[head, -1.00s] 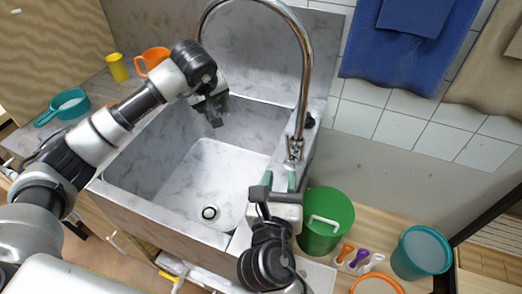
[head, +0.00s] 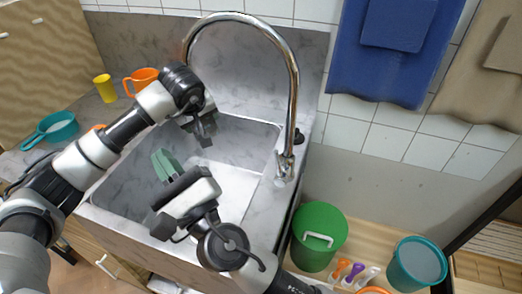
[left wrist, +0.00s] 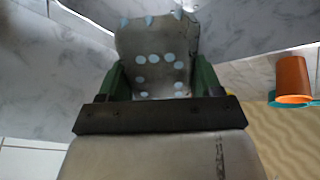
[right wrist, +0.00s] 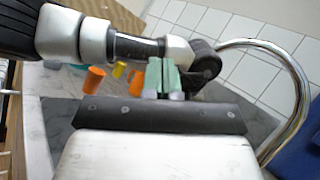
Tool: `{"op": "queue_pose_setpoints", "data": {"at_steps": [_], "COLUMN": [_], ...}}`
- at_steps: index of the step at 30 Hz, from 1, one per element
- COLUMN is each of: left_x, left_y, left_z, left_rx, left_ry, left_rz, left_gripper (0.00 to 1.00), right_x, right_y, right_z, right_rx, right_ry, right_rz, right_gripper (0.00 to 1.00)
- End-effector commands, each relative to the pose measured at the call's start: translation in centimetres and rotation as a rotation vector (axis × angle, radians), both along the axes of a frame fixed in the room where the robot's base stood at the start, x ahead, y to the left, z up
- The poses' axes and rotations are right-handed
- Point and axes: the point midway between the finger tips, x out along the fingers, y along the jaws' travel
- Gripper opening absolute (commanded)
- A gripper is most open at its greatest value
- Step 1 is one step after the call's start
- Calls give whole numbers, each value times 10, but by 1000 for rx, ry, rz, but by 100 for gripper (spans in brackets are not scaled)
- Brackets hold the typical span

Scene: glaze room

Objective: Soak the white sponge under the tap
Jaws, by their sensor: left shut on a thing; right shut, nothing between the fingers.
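The sponge (left wrist: 152,58) looks grey-beige in the left wrist view, with pale blue drop-like spots. It sits between the green fingers of my left gripper (head: 204,134), which is shut on it over the sink's back part. In the head view the gripper hides it. The chrome tap (head: 291,90) arches over the sink, its spout end behind my left arm. I see no clear water stream. My right gripper (head: 165,165) is shut and empty over the sink's left side, away from the tap base; its green fingers (right wrist: 163,76) are together.
The marble sink (head: 262,132) has a high back wall. A yellow cup (head: 104,88), an orange mug (head: 141,81) and a teal pan (head: 57,127) stand left. A green bucket (head: 318,240) and a teal bucket (head: 417,263) stand right. A blue towel (head: 385,70) hangs behind.

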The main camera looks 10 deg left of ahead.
Motion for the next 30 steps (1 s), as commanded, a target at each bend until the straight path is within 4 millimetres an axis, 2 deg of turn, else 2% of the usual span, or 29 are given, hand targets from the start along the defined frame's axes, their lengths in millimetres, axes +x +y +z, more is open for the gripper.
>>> {"op": "queue_pose_setpoints", "data": {"at_steps": [1,3,6,9,13,17,18,21,23,25,27,30], "left_x": [0,0,0,0,0,0,0,0,0,0,0,0], "left_y": [0,0,0,0,0,0,0,0,0,0,0,0], "left_z": [0,0,0,0,0,0,0,0,0,0,0,0], "left_rx": [0,0,0,0,0,0,0,0,0,0,0,0], "left_ry": [0,0,0,0,0,0,0,0,0,0,0,0], "left_rz": [0,0,0,0,0,0,0,0,0,0,0,0], "left_gripper": [46,46,46,46,46,46,46,46,46,46,46,46], "right_x": [-15,-40,-73,-97,-106,-85,-73,-34,-8,21,47,75], "right_y": [22,49,77,93,92,71,61,30,9,-13,-33,-55], "right_z": [9,10,-2,-27,-72,-114,-123,-135,-134,-124,-108,-81], "right_rx": [-49,-133,-289,-487,-806,-1190,-1319,-1665,-1878,-2106,-2309,-2546], "right_ry": [-100,-228,-391,-533,-674,-752,-762,-757,-732,-689,-633,-545], "right_rz": [113,279,503,709,934,1098,1133,1172,1159,1113,1039,904], "right_gripper": [0,0,0,0,0,0,0,0,0,0,0,0]}}
